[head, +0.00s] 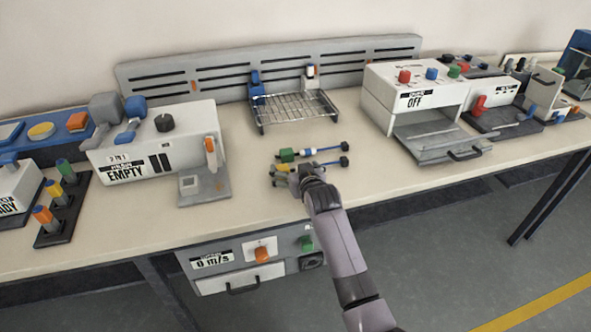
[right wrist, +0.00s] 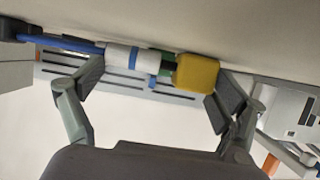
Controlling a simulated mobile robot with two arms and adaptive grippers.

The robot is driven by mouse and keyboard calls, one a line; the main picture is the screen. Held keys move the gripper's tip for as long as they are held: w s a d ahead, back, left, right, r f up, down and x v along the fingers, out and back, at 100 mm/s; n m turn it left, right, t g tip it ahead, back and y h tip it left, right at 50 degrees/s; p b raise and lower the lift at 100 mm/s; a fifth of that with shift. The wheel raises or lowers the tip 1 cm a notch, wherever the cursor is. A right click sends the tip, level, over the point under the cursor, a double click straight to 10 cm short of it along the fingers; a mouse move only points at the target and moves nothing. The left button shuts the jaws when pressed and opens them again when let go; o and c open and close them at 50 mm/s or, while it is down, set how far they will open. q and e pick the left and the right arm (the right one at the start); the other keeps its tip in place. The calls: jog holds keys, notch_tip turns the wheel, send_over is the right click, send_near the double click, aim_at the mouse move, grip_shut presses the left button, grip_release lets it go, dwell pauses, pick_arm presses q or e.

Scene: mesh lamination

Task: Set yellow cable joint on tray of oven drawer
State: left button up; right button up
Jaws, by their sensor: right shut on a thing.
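The yellow cable joint (head: 281,168) is at the middle of the bench, partly hidden by my right gripper (head: 298,173). In the right wrist view, its yellow block (right wrist: 196,73), white blue-banded sleeve and blue cable lie across the span between the fingers of my right gripper (right wrist: 155,88). The gripper is shut on this joint. Any gap between joint and bench is hard to judge. The oven (head: 412,92), a white box labelled OFF, has its drawer out, with a grey tray (head: 425,133) and a front handle. My left gripper is not in view.
A similar green cable joint (head: 287,155) lies just behind the yellow one. A wire rack (head: 292,108) stands farther back. A white device marked EMPTY (head: 150,145) is at left. Bare bench lies between the joints and the oven drawer.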

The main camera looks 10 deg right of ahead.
jog(key=o, duration=1)
jog(key=shift+f, duration=0.1)
